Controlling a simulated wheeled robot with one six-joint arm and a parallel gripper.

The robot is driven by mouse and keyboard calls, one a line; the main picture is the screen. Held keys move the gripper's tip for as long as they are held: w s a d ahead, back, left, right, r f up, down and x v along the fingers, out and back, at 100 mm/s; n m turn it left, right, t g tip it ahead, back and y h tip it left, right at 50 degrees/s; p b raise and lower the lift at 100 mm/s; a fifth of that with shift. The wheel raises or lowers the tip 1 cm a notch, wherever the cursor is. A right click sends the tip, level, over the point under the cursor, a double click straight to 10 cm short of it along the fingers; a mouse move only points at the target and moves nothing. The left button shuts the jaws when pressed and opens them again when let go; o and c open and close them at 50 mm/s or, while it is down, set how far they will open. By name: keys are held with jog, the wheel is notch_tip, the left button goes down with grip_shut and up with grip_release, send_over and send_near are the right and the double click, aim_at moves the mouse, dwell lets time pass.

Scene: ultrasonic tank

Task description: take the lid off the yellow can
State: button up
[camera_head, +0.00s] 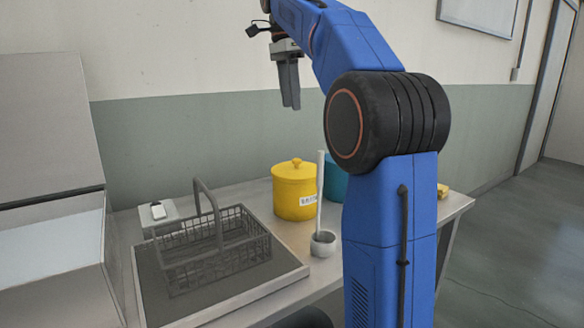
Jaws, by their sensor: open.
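The yellow can (293,200) stands upright on the table, a little right of the picture's middle. Its yellow lid (296,168) sits on top, with a small round knob (296,162) in the centre. A white label is on the can's front. My gripper (291,107) hangs in the air above the can, pointing down, well apart from the lid. It is open and nothing shows between its fingers. The fingers overlap in this view, so the gap between them is hard to see.
A wire basket (218,262) with an upright handle sits on a tray (232,307) left of the can. A teal can (335,182) is partly hidden behind my arm.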

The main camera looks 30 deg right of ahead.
send_over(297, 159)
jog(key=a, duration=0.1)
jog(key=f, duration=1)
jog(key=shift+s+f, duration=0.2)
jog(key=shift+f, duration=0.05)
jog(key=shift+w+d+f, duration=0.1)
jog(key=shift+d+f, duration=0.05)
jog(key=shift+f, duration=1.4)
jog(key=shift+w+d+f, duration=0.1)
jog(key=shift+d+f, duration=0.05)
jog(key=shift+f, duration=1.4)
grip_shut()
jog(key=shift+r, duration=0.15)
